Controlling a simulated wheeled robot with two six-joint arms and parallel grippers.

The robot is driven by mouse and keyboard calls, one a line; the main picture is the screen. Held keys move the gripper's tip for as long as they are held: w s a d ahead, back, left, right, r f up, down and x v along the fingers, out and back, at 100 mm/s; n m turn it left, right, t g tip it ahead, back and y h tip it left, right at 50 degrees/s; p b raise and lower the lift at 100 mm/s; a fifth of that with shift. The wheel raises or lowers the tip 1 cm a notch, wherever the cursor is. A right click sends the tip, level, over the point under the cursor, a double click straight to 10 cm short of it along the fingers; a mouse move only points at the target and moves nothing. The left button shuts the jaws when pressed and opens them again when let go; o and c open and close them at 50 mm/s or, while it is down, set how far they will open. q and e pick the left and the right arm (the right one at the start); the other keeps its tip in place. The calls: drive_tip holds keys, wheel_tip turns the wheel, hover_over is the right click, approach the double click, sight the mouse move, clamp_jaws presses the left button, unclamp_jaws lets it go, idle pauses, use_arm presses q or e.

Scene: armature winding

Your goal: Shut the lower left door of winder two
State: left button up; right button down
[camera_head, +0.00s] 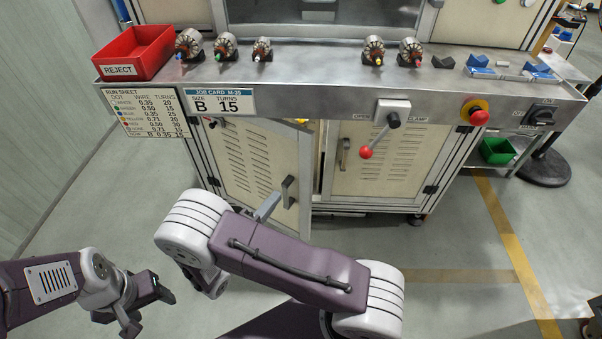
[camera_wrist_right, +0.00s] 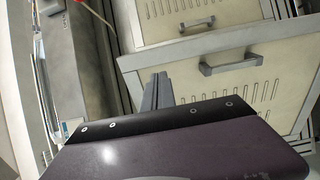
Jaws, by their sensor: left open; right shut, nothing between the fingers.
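The lower left door (camera_head: 240,155) of the winder is a cream louvred panel standing ajar, its right edge swung out toward me, with a dark gap beside it. Its grey bar handle (camera_head: 287,192) is near that edge. My right gripper (camera_head: 268,206) is shut and empty, close to the handle and partly hidden by my arm; I cannot tell if it touches the door. In the right wrist view its fingers (camera_wrist_right: 157,92) stand beside a louvred panel with a handle (camera_wrist_right: 230,63). My left gripper (camera_head: 145,302) is open and empty at the lower left, away from the door.
The lower right door (camera_head: 375,160) looks closed. Above the doors, the bench front carries a red-knobbed lever (camera_head: 366,152) and a red stop button (camera_head: 479,117). A red reject bin (camera_head: 135,52) and several armatures stand on the bench.

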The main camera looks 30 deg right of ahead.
sight(304, 162)
drive_tip(key=b+x, duration=0.1)
drive_tip(key=x, duration=1.2)
drive_tip(key=shift+w+d+r+b, duration=0.1)
drive_tip(key=shift+w+d+b, duration=0.1)
drive_tip(key=shift+b, duration=0.1)
